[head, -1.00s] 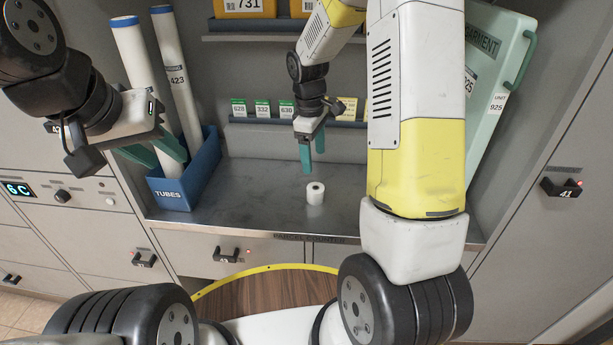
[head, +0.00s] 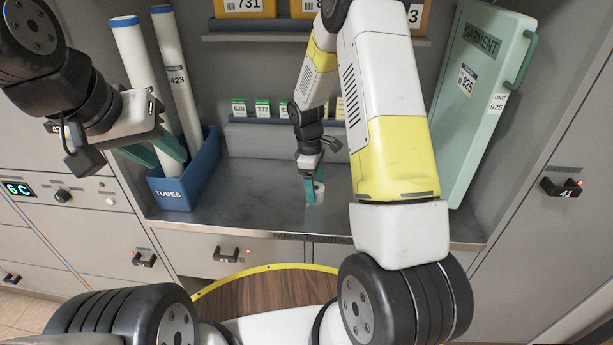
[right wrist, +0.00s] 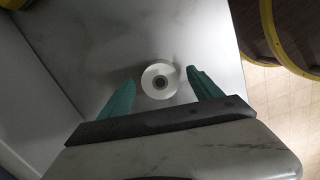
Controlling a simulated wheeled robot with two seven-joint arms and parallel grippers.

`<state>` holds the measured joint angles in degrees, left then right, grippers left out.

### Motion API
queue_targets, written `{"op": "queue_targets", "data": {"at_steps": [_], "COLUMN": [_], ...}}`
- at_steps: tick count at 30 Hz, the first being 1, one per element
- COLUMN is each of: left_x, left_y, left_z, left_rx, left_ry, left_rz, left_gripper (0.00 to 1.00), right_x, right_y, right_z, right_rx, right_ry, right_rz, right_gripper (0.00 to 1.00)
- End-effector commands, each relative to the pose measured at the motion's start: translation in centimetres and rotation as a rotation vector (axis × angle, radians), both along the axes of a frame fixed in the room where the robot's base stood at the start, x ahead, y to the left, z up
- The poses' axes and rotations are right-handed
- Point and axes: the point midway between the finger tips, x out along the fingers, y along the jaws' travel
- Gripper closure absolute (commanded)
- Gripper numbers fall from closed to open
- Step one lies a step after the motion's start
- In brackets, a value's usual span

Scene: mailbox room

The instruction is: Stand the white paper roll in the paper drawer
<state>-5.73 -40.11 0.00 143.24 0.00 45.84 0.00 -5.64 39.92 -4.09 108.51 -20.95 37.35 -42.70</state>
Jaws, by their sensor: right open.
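The white paper roll (head: 319,190) stands upright on the metal counter (head: 255,195), partly hidden behind my right gripper in the head view. In the right wrist view the roll (right wrist: 160,80) shows from above, between the two green fingers, with a visible gap on each side. My right gripper (head: 312,190) is open around the roll, low over the counter. Drawer fronts with black handles (head: 226,255) lie below the counter edge and look shut. I cannot tell which is the paper drawer.
A blue tubes bin (head: 172,195) with long white tubes (head: 135,60) stands at the counter's left. A green garment case (head: 480,95) leans at the right. Small cards (head: 262,108) line a low shelf behind. The counter's middle is clear.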

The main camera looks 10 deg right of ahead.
Motion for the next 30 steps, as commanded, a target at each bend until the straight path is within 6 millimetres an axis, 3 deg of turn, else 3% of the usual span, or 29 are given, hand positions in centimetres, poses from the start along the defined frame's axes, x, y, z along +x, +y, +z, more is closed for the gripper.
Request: {"op": "queue_targets", "data": {"at_steps": [4, 15, 23, 30], "left_x": [0.0, 0.0, 0.0, 0.0], "left_y": [0.0, 0.0, 0.0, 0.0], "left_z": [0.0, 0.0, 0.0, 0.0], "left_rx": [0.000, 0.000, 0.000, 0.000], "left_ry": [0.000, 0.000, 0.000, 0.000], "left_rz": [0.000, 0.000, 0.000, 0.000], "left_gripper": [0.64, 0.64, 0.64, 0.64], "right_x": [0.0, 0.0, 0.0, 0.1], "right_y": [0.0, 0.0, 0.0, 0.0], "right_z": [0.0, 0.1, 0.2, 2.1], "right_rx": [0.000, 0.000, 0.000, 0.000], "right_ry": [0.000, 0.000, 0.000, -0.002], "right_rz": [0.000, 0.000, 0.000, -0.001], "right_gripper": [0.26, 0.99, 1.00, 1.00]}}
